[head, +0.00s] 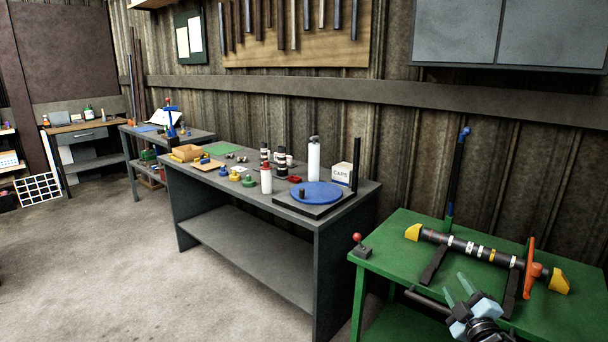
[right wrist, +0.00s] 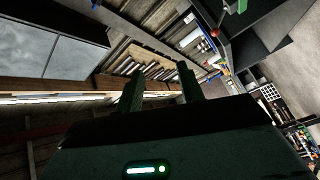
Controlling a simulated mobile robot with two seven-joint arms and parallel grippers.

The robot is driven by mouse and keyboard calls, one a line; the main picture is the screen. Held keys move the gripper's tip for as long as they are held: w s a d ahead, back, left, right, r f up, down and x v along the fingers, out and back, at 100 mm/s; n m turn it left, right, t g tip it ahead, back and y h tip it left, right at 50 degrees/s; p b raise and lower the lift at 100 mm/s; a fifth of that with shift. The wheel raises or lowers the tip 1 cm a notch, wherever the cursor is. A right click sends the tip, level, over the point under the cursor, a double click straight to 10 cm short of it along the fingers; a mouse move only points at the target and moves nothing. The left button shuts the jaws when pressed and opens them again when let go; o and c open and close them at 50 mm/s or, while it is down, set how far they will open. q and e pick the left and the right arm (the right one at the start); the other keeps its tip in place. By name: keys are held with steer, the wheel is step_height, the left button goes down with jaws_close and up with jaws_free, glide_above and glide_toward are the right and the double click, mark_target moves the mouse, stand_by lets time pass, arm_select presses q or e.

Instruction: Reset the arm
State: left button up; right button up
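My right gripper (head: 458,290) is at the lower right of the head view, in front of the green table (head: 387,245). The two dark fingers also show spread apart in the right wrist view (right wrist: 160,88). A black driveshaft (head: 465,246) with yellow ends and white bands lies on dark supports on the green table, beyond the gripper and apart from it. An orange clamp-like part (head: 530,266) stands around its right part. My left gripper is not in view.
A red-knobbed lever (head: 358,240) stands at the green table's left corner. A blue-capped post (head: 457,175) rises behind the table. A grey workbench (head: 315,225) to the left holds a blue turntable (head: 316,193), bottles and small parts. Open concrete floor (head: 120,275) lies at left.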

step_height(320, 180, down, 7)
steer(key=s+d+m+g+h, duration=0.15)
steer(key=m+g, duration=0.25)
steer(key=m, duration=0.5)
steer(key=s+a+f+g+y, duration=0.1)
steer(key=s+a+f, duration=0.3)
steer(key=s+f, duration=0.35)
steer(key=s+a+f+g+y, duration=0.1)
steer(key=s+a+f, duration=0.3)
steer(key=s+f, duration=0.35)
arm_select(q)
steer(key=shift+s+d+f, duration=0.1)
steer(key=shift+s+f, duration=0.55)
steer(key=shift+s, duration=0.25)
arm_select(e)
steer(key=s+a+f+g, duration=0.1)
steer(key=s+a, duration=0.2)
steer(key=s, duration=0.7)
steer(key=s+a+f+g+y, duration=0.1)
steer(key=s+a+f, duration=0.1)
steer(key=s, duration=0.7)
steer(key=s+a+f+m+g, duration=0.1)
steer(key=s+a, duration=0.4)
steer(key=s, duration=0.5)
steer(key=shift+s+f+g, duration=0.3)
steer(key=shift+s+g, duration=0.05)
steer(key=shift+g, duration=0.25)
steer(key=shift+y, duration=0.25)
